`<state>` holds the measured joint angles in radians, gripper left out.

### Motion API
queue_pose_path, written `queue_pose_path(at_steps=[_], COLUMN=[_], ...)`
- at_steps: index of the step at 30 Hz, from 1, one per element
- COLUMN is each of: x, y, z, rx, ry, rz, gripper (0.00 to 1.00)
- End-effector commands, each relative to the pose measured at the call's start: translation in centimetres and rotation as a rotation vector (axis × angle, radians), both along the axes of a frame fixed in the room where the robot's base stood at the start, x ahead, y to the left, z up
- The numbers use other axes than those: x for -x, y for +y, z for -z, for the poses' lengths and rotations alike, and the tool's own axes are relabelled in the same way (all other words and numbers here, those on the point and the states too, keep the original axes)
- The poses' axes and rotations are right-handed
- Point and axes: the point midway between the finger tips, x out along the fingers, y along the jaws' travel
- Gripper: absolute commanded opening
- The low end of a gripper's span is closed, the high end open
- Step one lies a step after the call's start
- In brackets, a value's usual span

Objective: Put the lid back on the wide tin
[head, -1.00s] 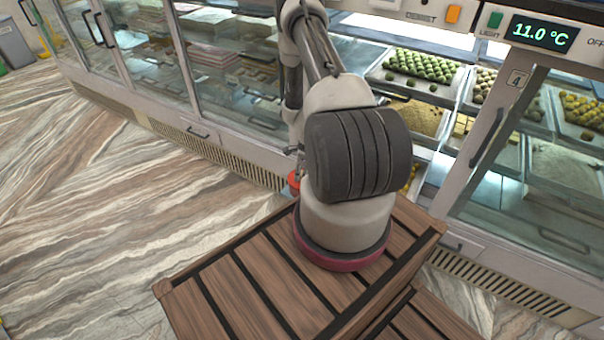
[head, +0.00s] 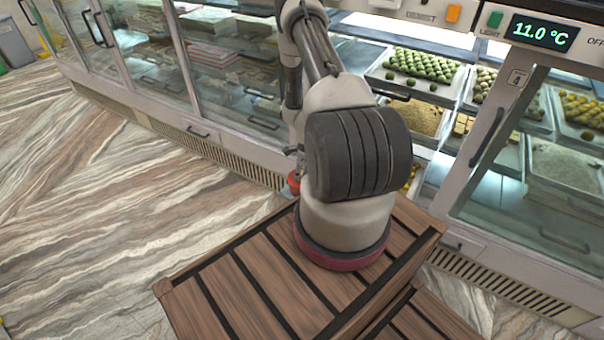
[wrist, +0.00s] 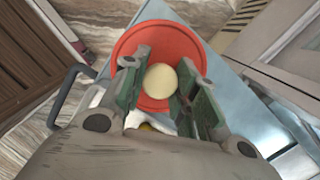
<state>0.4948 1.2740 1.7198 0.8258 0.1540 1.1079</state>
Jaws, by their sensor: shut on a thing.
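My gripper (wrist: 161,82) is shut on the cream knob (wrist: 160,81) of a round red lid (wrist: 134,57) in the wrist view, one green-padded finger on each side. The lid's flat top faces the wrist camera. In the head view only a small red part of the lid (head: 294,181) shows at the left edge of my arm; the arm hides my gripper there. I cannot make out the wide tin in either view. A small white and yellow patch shows between the fingers below the lid in the wrist view, too little to name.
A pale blue-grey flat surface (wrist: 254,109) lies around the lid, with a dark bar handle (wrist: 66,88) at its left. The glass-fronted counter (head: 235,75) holds trays of sweets, including green ones (head: 424,66). Marbled floor (head: 110,210) is clear at the left.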

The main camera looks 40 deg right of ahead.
Motion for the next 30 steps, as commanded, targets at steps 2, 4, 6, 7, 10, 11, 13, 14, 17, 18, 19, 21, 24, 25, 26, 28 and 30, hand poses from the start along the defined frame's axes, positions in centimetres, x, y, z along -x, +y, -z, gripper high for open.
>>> queue_pose_path(at_steps=[2, 4, 6, 7, 10, 11, 13, 14, 17, 18, 19, 21, 24, 25, 26, 28, 30], x=[-0.01, -0.01, -0.01, -0.01, -0.01, -0.01, -0.01, -0.01, -0.01, -0.01, -0.01, -0.01, -0.01, -0.01, -0.01, -0.01, -0.01], y=[-0.01, -0.01, 0.0, 0.0, 0.0, 0.0, 0.0, -0.01, -0.01, -0.01, -0.01, -0.01, -0.01, -0.01, -0.01, -0.01, 0.0], z=[-0.01, -0.01, -0.01, -0.01, -0.01, -0.01, -0.01, -0.01, -0.01, -0.01, -0.01, -0.01, -0.01, -0.01, -0.01, -0.01, -0.02], rx=[0.0, 0.0, 0.0, 0.0, 0.0, 0.0, 0.0, 0.0, 0.0, 0.0, 0.0, 0.0, 0.0, 0.0, 0.0, 0.0, 0.0], ry=[0.0, 0.0, 0.0, 0.0, 0.0, 0.0, 0.0, 0.0, 0.0, 0.0, 0.0, 0.0, 0.0, 0.0, 0.0, 0.0, 0.0], rz=[0.0, 0.0, 0.0, 0.0, 0.0, 0.0, 0.0, 0.0, 0.0, 0.0, 0.0, 0.0, 0.0, 0.0, 0.0, 0.0, 0.0], gripper=[0.06, 0.06, 0.31, 0.36, 0.54, 0.54, 0.54, 0.54, 0.54, 0.59, 0.65, 0.75, 0.75, 0.75, 0.75, 0.75, 0.75])
